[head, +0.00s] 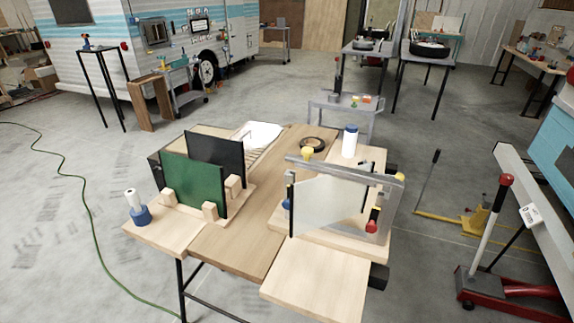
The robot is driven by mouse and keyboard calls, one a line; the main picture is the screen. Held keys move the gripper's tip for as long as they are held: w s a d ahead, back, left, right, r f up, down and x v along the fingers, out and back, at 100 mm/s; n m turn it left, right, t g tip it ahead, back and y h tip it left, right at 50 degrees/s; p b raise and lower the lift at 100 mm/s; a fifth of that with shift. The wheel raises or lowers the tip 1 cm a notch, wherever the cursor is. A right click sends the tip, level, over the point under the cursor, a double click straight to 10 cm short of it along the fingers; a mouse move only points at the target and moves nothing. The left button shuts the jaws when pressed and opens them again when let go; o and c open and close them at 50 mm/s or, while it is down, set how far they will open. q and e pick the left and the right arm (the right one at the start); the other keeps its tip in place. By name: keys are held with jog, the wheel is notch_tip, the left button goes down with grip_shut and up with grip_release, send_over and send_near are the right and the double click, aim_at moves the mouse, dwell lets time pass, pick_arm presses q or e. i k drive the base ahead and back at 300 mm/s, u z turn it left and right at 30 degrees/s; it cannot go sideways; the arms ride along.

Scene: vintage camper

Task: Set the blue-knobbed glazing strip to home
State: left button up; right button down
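The blue knob (286,204) sits at the left side of a grey metal frame (345,169) on the right part of the workbench. A dark upright strip (291,222) shows beside this knob, along the left edge of a pale pane (328,205). I cannot tell whether that strip touches the pane or the frame. A red knob (373,220) is at the frame's right side, and a yellow knob (307,154) is at its top bar. Neither of my grippers is in view.
A green panel (192,185) and a black panel (228,157) stand in a wooden rack on the left. The front-right board (315,275) is clear.

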aim_at(286, 203)
jog(key=u, duration=2.25)
jog(key=i, duration=2.35)
jog(key=z, duration=3)
